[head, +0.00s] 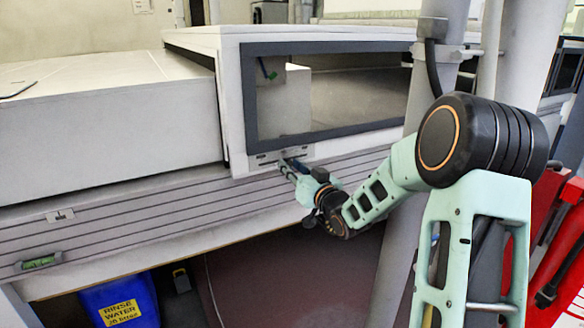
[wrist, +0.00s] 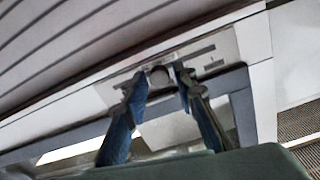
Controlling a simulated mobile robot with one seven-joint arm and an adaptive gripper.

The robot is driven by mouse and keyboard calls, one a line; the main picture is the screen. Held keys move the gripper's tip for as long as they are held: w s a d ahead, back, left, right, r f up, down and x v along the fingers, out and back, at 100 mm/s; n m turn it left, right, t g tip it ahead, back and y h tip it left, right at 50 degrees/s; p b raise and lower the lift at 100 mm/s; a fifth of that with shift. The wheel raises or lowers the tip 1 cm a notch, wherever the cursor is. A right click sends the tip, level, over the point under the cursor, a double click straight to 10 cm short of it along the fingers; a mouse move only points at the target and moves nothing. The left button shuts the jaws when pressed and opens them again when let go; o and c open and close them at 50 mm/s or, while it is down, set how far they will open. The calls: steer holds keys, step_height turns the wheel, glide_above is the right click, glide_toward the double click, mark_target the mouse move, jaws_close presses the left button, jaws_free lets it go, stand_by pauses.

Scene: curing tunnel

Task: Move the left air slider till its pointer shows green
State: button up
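A pale slider plate (head: 262,160) with dark slots sits under the left end of the tunnel window. It also shows in the wrist view (wrist: 213,58). A small rounded knob (wrist: 158,75) stands out from the plate. My gripper (head: 284,166) is at this plate. In the wrist view, my gripper (wrist: 160,78) has its two blue fingers apart, one on each side of the knob. I cannot make out firm contact on both sides. Behind the window, a thin dark pointer-like strip (head: 262,67) stands beside a small green mark (head: 272,75). Their exact relation is too small to tell.
A dark-framed window (head: 340,47) spans the tunnel front. A ribbed rail (head: 150,215) runs below it, with a small plate (head: 60,215) and a green vial (head: 38,263) at left. A blue rinse-water container (head: 120,300) stands beneath. Red equipment (head: 560,245) is at right.

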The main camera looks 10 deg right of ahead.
jaws_close()
steer(key=d, duration=0.1)
steer(key=w+d, duration=0.1)
steer(key=d, duration=0.1)
steer(key=shift+w+d, duration=0.1)
steer(key=shift+d, duration=0.15)
steer(key=shift+o, duration=1.9)
jaws_free()
steer(key=shift+a, duration=0.1)
steer(key=v, duration=1.2)
